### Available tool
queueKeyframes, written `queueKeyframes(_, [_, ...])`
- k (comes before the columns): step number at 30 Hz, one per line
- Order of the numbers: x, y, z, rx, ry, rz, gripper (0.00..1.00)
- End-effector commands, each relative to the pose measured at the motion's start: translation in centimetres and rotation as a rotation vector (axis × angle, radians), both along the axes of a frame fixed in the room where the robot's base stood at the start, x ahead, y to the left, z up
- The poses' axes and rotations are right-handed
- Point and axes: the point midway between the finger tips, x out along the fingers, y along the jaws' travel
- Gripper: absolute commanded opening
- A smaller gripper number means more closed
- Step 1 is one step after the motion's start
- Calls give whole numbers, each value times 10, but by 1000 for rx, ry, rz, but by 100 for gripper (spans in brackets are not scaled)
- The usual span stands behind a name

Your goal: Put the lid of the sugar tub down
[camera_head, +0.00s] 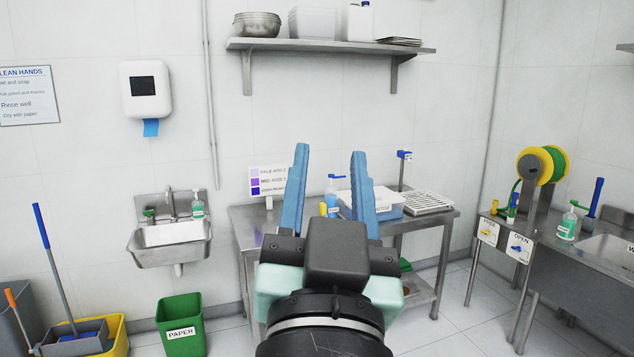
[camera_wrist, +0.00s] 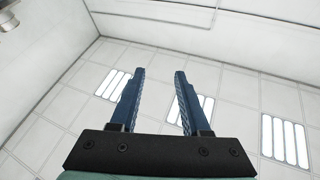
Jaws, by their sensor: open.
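My gripper (camera_head: 331,168) is raised in front of the steel table in the head view, with its two blue fingers apart and nothing between them. In the wrist view my gripper (camera_wrist: 161,75) is also open and empty, pointing toward the white tiled ceiling. I cannot make out a sugar tub or its lid in either view.
A wall shelf (camera_head: 330,46) hangs above. A hand sink (camera_head: 170,243) and green paper bin (camera_head: 181,328) are left; a hose reel (camera_head: 543,166) stands right.

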Motion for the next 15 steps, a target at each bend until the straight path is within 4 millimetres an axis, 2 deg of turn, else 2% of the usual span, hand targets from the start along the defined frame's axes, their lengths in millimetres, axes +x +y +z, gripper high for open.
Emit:
queueKeyframes(1, [-19, 3, 31, -42, -106, -6, 47])
queueKeyframes(3, [-41, 7, 61, -89, -218, -19, 47])
queueKeyframes(6, [-63, 10, 85, -129, -319, -36, 47])
queueKeyframes(9, [-72, 11, 94, -144, -360, -45, 47])
queueKeyframes(15, [-72, 11, 94, -146, -361, -46, 47])
